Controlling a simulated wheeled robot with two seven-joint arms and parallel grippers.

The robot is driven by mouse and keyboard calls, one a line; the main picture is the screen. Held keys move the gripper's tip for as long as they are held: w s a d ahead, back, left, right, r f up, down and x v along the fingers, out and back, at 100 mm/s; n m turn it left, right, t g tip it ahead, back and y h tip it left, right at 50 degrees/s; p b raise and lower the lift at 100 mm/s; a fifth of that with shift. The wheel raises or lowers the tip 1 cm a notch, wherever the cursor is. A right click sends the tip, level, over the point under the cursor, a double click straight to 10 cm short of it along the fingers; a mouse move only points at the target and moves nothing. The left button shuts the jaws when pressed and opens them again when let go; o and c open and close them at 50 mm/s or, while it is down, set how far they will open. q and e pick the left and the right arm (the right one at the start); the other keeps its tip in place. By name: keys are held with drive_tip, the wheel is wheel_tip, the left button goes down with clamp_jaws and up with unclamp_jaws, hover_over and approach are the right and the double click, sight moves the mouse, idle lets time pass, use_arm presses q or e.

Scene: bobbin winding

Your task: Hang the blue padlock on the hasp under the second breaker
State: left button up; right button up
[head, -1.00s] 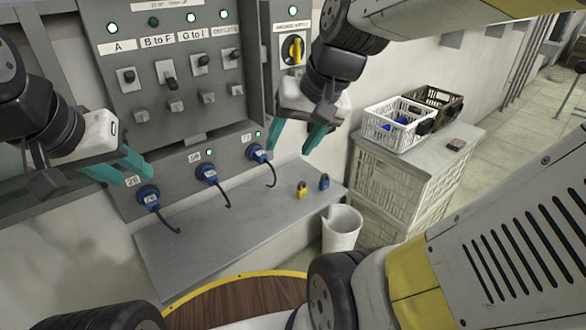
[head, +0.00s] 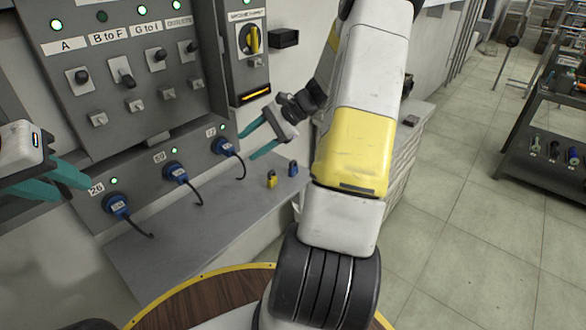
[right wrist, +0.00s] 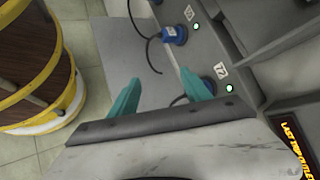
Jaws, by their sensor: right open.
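The blue padlock (head: 293,167) stands on the grey shelf (head: 190,222) below the panel, near its right end, just right of a yellow padlock (head: 271,179). The second breaker switch (head: 122,77) is under the "B to F" label, with a small grey hasp (head: 135,104) beneath it. My right gripper (head: 246,145) is open and empty, up and left of the blue padlock in the head view. Its fingers show apart in the right wrist view (right wrist: 161,76), where no padlock shows. My left gripper (head: 75,190) is open and empty at the left edge.
Blue plugs (head: 176,172) with hanging black cables stick out of the lower panel above the shelf. A yellow rotary switch (head: 252,39) is at the upper right of the panel. My right arm hides much of the crates behind it. A dark rack (head: 550,125) stands far right.

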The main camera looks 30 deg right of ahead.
drive_tip(key=w+d+f+m+t+y, duration=0.1)
drive_tip(key=w+d+f+m+t, duration=0.2)
drive_tip(key=d+f, duration=0.35)
drive_tip(key=w+d+f+m+t+y, duration=0.1)
drive_tip(key=d+f+m+t, duration=0.2)
drive_tip(key=d+f+m, duration=0.35)
drive_tip(key=m+t+h, duration=0.5)
drive_tip(key=m+t, duration=0.2)
drive_tip(key=m, duration=0.2)
approach(295, 172)
drive_tip(key=shift+x, duration=4.4)
drive_tip(key=shift+f, duration=0.1)
clamp_jaws()
drive_tip(key=shift+r, duration=2.5)
